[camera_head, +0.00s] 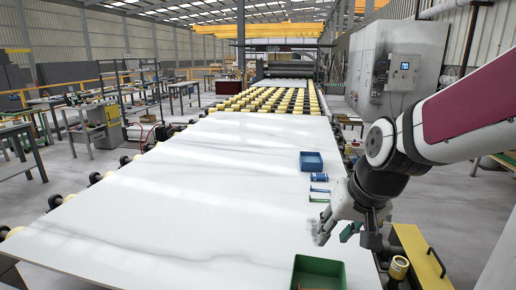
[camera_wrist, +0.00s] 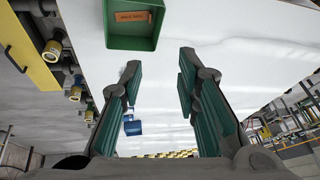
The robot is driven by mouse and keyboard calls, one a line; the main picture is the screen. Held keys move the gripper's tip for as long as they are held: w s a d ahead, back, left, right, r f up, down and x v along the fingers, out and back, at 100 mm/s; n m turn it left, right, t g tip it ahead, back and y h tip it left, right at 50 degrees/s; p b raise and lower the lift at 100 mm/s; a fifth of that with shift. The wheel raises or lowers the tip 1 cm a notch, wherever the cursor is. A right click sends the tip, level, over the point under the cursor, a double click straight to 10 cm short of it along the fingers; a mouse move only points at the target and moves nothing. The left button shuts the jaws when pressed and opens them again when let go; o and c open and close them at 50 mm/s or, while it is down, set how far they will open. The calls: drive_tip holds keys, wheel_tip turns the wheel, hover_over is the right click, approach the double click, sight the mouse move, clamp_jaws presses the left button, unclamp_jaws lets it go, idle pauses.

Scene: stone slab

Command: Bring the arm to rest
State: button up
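My gripper (camera_head: 336,233) hangs over the right edge area of the white stone slab (camera_head: 190,190), between the blue bin and the green bin. In the wrist view its two green-padded fingers (camera_wrist: 158,72) are spread wide apart with nothing between them but slab surface behind. The arm reaches in from the right and bends down at the wrist. Whether the fingertips touch the slab is hard to tell, but they look clear of it.
A green bin (camera_head: 342,266) stands near, holding a brown labelled block (camera_wrist: 132,17). Farther off are a blue bin (camera_head: 311,167), a blue cylinder (camera_head: 319,177), and small blue (camera_head: 320,190) and green (camera_head: 319,200) items. The slab's left and middle are clear.

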drive_tip(key=s+d+r, duration=0.1)
drive_tip(key=s+r, duration=0.2)
drive_tip(key=s, duration=0.5)
drive_tip(key=s+d+r+h, duration=0.1)
drive_tip(key=s+d+r, duration=0.1)
drive_tip(key=s, duration=0.7)
drive_tip(key=shift+d+r+n+t, duration=0.3)
drive_tip(key=shift+r+n+t, duration=0.1)
drive_tip(key=shift+r, duration=0.3)
